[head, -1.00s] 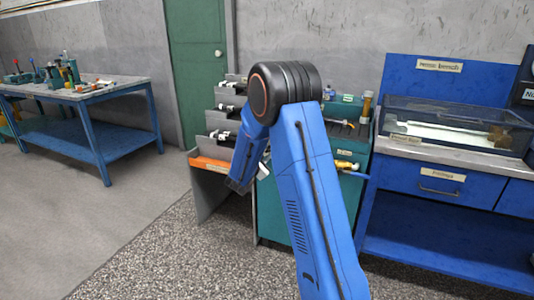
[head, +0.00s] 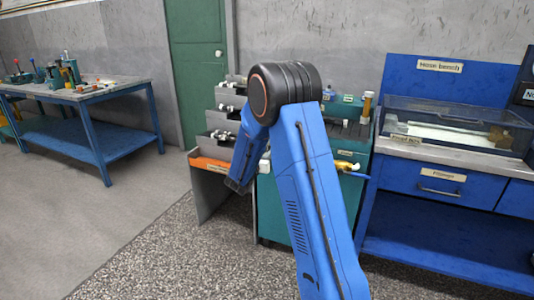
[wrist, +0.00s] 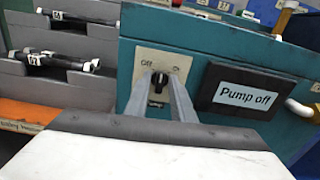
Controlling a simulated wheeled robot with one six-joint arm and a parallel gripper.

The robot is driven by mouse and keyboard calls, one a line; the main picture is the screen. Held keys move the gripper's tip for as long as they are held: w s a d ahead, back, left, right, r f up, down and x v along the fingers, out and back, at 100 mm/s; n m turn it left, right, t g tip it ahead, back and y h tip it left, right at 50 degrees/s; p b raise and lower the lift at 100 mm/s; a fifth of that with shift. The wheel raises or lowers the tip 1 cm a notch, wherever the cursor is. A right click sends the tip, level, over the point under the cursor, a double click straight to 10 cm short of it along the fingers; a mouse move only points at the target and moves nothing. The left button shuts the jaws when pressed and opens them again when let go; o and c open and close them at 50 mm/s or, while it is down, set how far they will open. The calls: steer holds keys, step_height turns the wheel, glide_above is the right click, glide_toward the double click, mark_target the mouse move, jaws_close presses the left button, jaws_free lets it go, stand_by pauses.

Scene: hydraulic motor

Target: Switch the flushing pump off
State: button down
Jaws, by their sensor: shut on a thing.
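The flushing pump switch is a small black rotary knob (wrist: 158,82) on a pale plate marked Off at the left and On at the right, on the teal cabinet's face. My gripper (wrist: 161,90) has its two grey fingers on either side of the knob and is shut on it. The fingers partly cover the knob, so its exact pointing is hard to read. A black display (wrist: 246,98) to the right reads "Pump off". In the head view my blue arm hides the switch and the gripper.
The teal cabinet (head: 278,210) stands beside grey tiered racks (head: 222,120) with an orange-edged shelf. A blue bench with a glass-walled tank (head: 460,115) is at the right. Another blue workbench (head: 90,90) is at the far left. The floor at front left is clear.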

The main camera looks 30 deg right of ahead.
steer(key=shift+a+f+n, duration=0.1)
steer(key=shift+n, duration=4)
steer(key=c, duration=1.8)
jaws_free()
steer(key=v, duration=1.7)
steer(key=shift+s+a, duration=0.1)
steer(key=shift+a, duration=0.1)
